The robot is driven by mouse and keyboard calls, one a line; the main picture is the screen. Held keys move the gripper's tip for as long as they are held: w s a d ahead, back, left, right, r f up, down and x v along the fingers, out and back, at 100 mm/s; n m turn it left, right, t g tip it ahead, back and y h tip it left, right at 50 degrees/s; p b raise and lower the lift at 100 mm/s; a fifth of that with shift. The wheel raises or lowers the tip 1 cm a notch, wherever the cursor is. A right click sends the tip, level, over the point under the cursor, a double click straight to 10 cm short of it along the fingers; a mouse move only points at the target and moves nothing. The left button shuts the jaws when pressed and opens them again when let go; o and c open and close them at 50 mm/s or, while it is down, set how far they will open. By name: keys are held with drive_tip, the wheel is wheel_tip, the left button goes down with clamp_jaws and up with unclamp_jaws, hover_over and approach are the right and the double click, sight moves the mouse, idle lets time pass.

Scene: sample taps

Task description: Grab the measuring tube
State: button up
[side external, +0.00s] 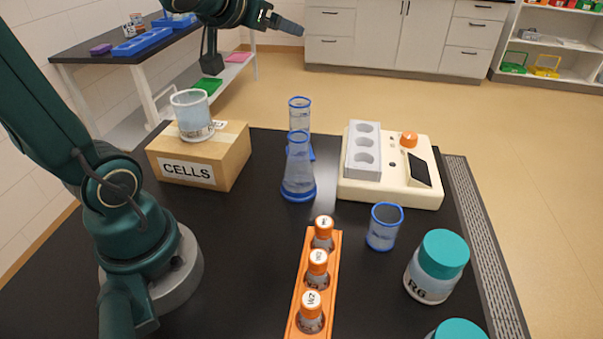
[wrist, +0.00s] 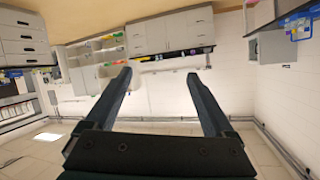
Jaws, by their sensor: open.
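The measuring tube (side external: 299,113) looks to be the clear upright cylinder with a blue rim, standing on the black table. The conical flask in front hides its lower part, with a bit of blue base showing beside it. My gripper (side external: 290,27) is high above and behind the table in the side view, well away from the tube. In the wrist view my gripper (wrist: 160,76) has its two fingers wide apart with nothing between them. The tube is not in the wrist view, which faces cabinets and the room wall.
A conical flask (side external: 298,175) stands directly in front of the tube. A CELLS box (side external: 222,168) carrying a beaker (side external: 192,117) is to the left, and a cream device (side external: 390,190) to the right. An orange vial rack (side external: 330,265), blue-rimmed cup (side external: 384,228) and teal-lidded jar (side external: 437,266) are nearer.

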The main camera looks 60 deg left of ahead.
drive_tip(key=w+a+m+t+h, duration=0.1)
drive_tip(key=w+a+m+t, duration=0.1)
drive_tip(key=w, duration=0.2)
drive_tip(key=m+h, duration=0.2)
drive_tip(key=h, duration=0.5)
hover_over(307, 104)
drive_tip(key=s, duration=0.4)
wheel_tip(307, 104, down, 7)
drive_tip(key=shift+w+a+r, duration=0.1)
drive_tip(key=shift+a, duration=0.05)
wheel_tip(307, 104, down, 10)
drive_tip(key=shift+r, duration=0.25)
drive_tip(key=shift+x, duration=2.65)
clamp_jaws()
